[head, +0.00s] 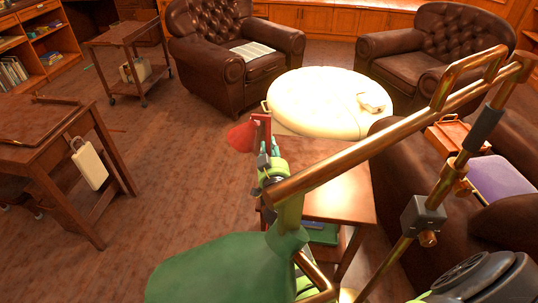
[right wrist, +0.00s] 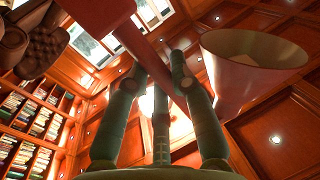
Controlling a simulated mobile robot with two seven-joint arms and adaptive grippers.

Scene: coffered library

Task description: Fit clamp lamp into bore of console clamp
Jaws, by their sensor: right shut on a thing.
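The clamp lamp (head: 241,137) is red, with a cone-shaped shade and a narrow upright red part beside it. It is near the middle of the head view, held up in the air. My right gripper (head: 268,154) is shut on it. In the right wrist view the lamp's red shade (right wrist: 245,88) with a pale inside is at the upper right, and its red bar passes between the fingers of my right gripper (right wrist: 158,70). I cannot make out the console clamp or its bore in either view. My left gripper is not in view.
A round cream ottoman (head: 325,98) and leather armchairs (head: 232,50) stand beyond. A wooden desk (head: 50,130) is at left. Open floor (head: 170,160) lies between.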

